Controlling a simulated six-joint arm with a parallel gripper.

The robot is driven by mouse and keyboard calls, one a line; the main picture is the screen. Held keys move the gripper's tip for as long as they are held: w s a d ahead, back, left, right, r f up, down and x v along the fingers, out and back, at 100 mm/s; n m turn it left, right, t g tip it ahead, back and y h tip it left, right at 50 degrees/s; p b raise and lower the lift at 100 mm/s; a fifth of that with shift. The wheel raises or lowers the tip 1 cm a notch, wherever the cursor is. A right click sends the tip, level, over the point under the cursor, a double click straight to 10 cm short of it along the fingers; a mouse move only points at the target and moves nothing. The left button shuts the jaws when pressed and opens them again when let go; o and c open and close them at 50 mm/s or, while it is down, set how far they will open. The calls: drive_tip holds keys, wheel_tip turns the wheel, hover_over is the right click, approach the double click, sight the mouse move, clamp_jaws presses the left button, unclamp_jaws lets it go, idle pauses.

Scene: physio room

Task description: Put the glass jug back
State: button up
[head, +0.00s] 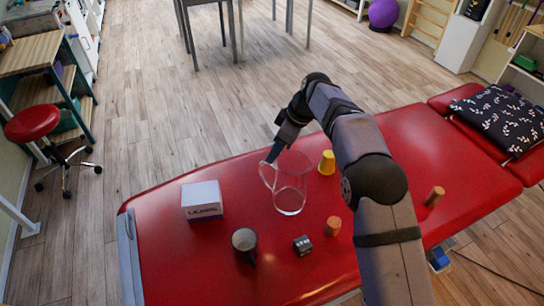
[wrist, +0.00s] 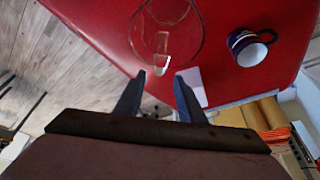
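The clear glass jug (head: 291,188) stands upright on the red treatment table (head: 190,262), its handle on the left side. My gripper (head: 271,155) is close to the jug's rim and handle in the head view. In the wrist view, the two fingers of my gripper (wrist: 161,74) are apart, with the jug's handle (wrist: 162,62) seen just beyond and between the tips. The jug (wrist: 168,22) is cut off by the top edge there. I cannot tell whether a finger touches the handle.
A patterned cushion (head: 505,118) lies at the right end. The table's left end has free room.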

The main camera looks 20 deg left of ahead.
drive_tip(key=shift+d+r, duration=0.1)
drive_tip(key=shift+r, duration=0.1)
drive_tip(key=shift+d, duration=0.25)
drive_tip(key=d+m, duration=0.1)
drive_tip(key=d, duration=0.2)
drive_tip(key=d+m, duration=0.2)
drive_tip(key=d, duration=0.2)
drive_tip(key=d+r+m+h, duration=0.1)
drive_tip(key=d+m, duration=0.1)
drive_tip(key=d, duration=0.2)
drive_tip(key=shift+s+d+t, duration=0.25)
drive_tip(key=shift+s+t, duration=0.05)
drive_tip(key=shift+s, duration=0.1)
drive_tip(key=s+d+m+h, duration=0.2)
drive_tip(key=s+d+m, duration=0.3)
drive_tip(key=d, duration=0.6)
drive_tip(key=s+d+f+m, duration=0.2)
drive_tip(key=s+d+m, duration=0.2)
drive_tip(key=s+d, duration=0.3)
drive_tip(key=s+d+f+m+h, duration=0.1)
drive_tip(key=s+d+f+m, duration=0.2)
drive_tip(key=s+d, duration=0.5)
drive_tip(key=s+m, duration=0.1)
drive_tip(key=s, duration=0.5)
